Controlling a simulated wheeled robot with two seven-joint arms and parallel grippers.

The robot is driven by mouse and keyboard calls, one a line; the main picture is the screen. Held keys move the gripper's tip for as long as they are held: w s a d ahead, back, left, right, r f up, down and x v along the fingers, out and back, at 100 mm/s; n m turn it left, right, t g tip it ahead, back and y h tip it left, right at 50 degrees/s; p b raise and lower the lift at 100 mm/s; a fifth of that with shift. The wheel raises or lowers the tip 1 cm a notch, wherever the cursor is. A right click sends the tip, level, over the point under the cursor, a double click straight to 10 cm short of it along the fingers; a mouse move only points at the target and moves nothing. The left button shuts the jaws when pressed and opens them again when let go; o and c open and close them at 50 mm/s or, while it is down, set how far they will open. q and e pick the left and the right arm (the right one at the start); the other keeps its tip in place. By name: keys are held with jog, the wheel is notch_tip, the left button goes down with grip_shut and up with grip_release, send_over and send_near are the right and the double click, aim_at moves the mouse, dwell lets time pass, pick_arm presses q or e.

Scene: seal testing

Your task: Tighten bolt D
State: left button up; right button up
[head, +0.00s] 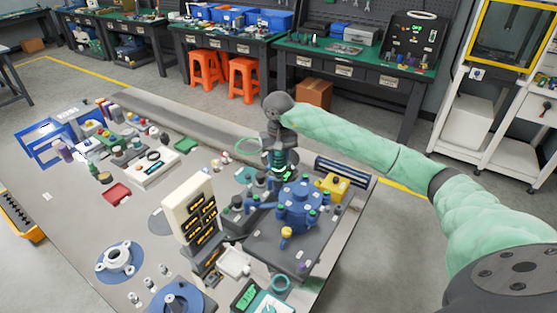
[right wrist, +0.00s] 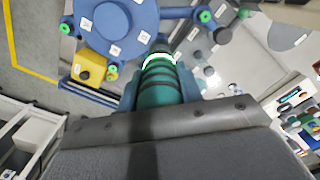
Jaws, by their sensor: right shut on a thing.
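A blue round housing (head: 299,203) with several green-tipped bolts around its rim stands on a dark plate; it also fills the upper left of the right wrist view (right wrist: 115,25). The small white labels on it are too small to read, so I cannot tell which bolt is D. My right gripper (head: 279,160) is shut on a teal cylindrical tool (right wrist: 160,88) with black rings and a bright ring near its far end. The tool points down at the housing's far side in the head view. Its tip is hidden, so contact with a bolt cannot be told. My left gripper is not in view.
A yellow block (head: 334,186) stands close beside the housing. A cream panel with dark displays (head: 191,214) stands to its left. A red tray (head: 117,193) and a green tray (head: 186,145) lie farther left. The table (head: 75,215) has bare room at left.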

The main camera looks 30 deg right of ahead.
jog(key=shift+b, duration=0.35)
dwell(0.7)
jog(key=shift+r, duration=2.4)
